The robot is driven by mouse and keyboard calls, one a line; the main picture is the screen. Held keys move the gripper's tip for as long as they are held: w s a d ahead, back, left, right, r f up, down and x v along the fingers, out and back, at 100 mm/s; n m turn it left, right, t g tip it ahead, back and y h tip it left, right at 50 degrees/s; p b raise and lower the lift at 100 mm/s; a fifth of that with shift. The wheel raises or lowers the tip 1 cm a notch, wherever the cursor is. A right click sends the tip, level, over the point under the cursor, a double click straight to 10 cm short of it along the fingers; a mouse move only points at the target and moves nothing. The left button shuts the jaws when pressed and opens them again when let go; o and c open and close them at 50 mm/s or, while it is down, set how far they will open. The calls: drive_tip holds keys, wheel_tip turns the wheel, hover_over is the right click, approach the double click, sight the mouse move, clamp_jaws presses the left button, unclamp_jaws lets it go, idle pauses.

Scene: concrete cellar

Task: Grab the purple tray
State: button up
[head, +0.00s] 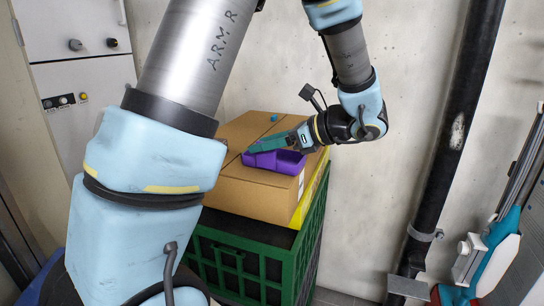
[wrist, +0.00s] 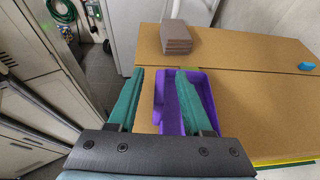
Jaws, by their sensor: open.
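The purple tray (head: 285,160) sits on top of a cardboard box (head: 262,198) in the head view. In the wrist view the tray (wrist: 207,88) lies at the near edge of the box top, partly hidden behind the right finger. My gripper (head: 256,147) is open, with teal fingers just over the tray in the head view. In the wrist view my gripper (wrist: 158,84) has its left finger outside the tray's left wall, and its right finger overlaps the tray's inside. I cannot tell whether either finger touches it.
The box stands on a green-and-black crate (head: 240,262). A brown stacked block (wrist: 176,37) and a small blue item (wrist: 306,66) rest on the box top. A black pipe (head: 450,140) runs down the concrete wall. Pale cabinets (wrist: 30,95) stand at the left.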

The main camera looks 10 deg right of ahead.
clamp_jaws()
idle(0.3)
idle(1.1)
